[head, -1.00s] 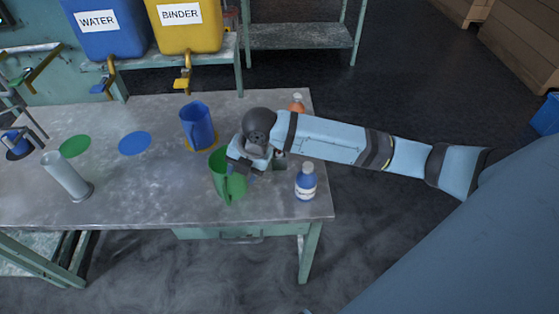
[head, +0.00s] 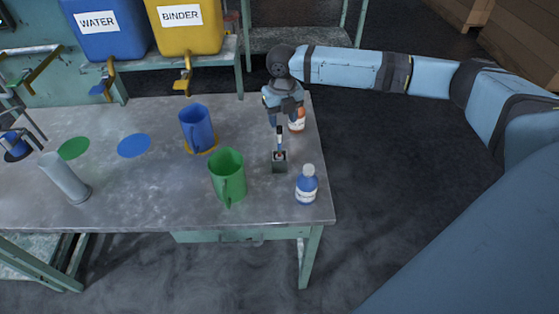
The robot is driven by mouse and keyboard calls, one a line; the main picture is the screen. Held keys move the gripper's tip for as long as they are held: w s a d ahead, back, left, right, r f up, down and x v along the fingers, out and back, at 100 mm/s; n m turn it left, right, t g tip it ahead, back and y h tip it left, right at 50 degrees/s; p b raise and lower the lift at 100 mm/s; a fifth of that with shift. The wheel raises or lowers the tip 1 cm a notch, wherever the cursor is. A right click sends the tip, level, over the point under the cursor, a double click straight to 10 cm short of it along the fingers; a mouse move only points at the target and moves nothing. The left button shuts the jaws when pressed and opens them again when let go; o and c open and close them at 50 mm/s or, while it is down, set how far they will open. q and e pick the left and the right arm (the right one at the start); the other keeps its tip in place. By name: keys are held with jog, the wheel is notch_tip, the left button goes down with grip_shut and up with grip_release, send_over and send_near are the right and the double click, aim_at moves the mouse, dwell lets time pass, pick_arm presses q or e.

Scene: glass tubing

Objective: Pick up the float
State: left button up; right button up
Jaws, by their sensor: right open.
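A slim upright piece (head: 279,138) with a dark and white stem, which looks like the float, stands in a small dark square holder (head: 279,164) on the right part of the table. My right gripper (head: 285,119) is open and points down just above and behind the float's top. I cannot tell whether its fingers straddle the top. My left gripper is not in view.
On the metal table (head: 130,190), a green jug (head: 228,177) stands left of the holder and a blue jug (head: 195,127) behind it. A grey cylinder (head: 65,178) is at left.

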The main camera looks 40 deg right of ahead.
aim_at(280, 134)
jog(key=shift+a+f, duration=0.2)
jog(key=shift+f, duration=1.5)
jog(key=shift+a+f, duration=0.2)
jog(key=shift+f, duration=1.45)
grip_shut()
